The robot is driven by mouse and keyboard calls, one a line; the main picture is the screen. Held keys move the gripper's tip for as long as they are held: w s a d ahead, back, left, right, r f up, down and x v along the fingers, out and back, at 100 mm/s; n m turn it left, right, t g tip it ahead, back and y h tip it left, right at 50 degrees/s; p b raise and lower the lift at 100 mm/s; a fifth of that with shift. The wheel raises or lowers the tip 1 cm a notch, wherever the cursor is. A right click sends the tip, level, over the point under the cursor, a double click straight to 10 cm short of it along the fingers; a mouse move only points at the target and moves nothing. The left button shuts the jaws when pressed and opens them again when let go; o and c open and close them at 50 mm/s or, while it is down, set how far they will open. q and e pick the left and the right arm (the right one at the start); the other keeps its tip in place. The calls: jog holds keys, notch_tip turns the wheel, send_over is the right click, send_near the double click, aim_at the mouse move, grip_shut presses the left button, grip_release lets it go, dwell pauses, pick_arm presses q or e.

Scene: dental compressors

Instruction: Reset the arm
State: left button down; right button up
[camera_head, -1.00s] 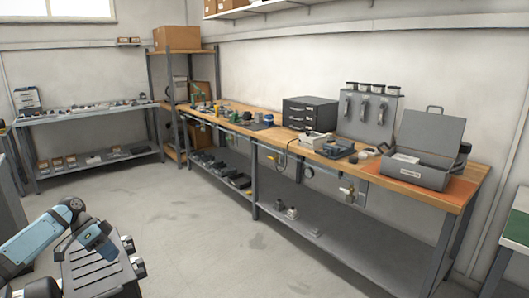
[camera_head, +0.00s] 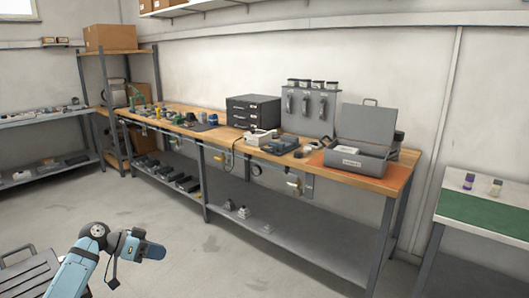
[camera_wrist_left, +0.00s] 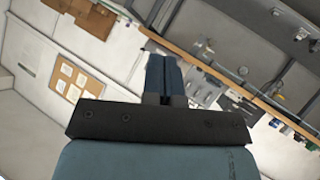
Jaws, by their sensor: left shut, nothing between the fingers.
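My left arm, light blue with dark joints, comes in at the lower left of the head view. Its gripper (camera_head: 152,252) points right, in the air over the floor and away from the workbench. In the left wrist view the gripper's two blue fingers (camera_wrist_left: 164,75) are together, with nothing between them. My right gripper is in neither view.
A long wooden workbench (camera_head: 222,133) runs along the wall, with an open grey metal box (camera_head: 358,155) and a black drawer cabinet (camera_head: 252,112) on it. A table with a green mat (camera_head: 485,213) stands at right. The grey floor (camera_head: 200,235) between is clear.

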pick_arm(q)
jog(key=w+a+f+n+t+y, duration=0.1)
jog(key=w+a+n+t+y, duration=0.55)
jog(key=w+a+y, duration=0.2)
jog(key=w+a+r+t+y, duration=0.3)
jog(key=a+r+t+y, duration=0.2)
jog(key=a+r+t, duration=0.15)
jog(key=s+d+f+m+g+h, duration=0.1)
jog(key=s+d+f+g+h, duration=0.1)
jog(key=s+d+f, duration=0.75)
jog(key=s+d+f+g+h, duration=0.2)
jog(key=s+d+f, duration=0.4)
jog(key=s+f, duration=0.6)
jog(key=s+d+f+g, duration=0.1)
jog(key=s+d+f, duration=0.15)
jog(key=s, duration=0.45)
jog(key=s+d+f, duration=0.1)
jog(key=s+d, duration=0.3)
jog(key=s, duration=0.4)
jog(key=s+d+r+g+h+p, duration=0.15)
jog(key=s+d, duration=0.25)
jog(key=s, duration=0.8)
notch_tip(320, 180, up, 15)
jog(key=s+a+p, duration=0.1)
jog(key=p, duration=1.8)
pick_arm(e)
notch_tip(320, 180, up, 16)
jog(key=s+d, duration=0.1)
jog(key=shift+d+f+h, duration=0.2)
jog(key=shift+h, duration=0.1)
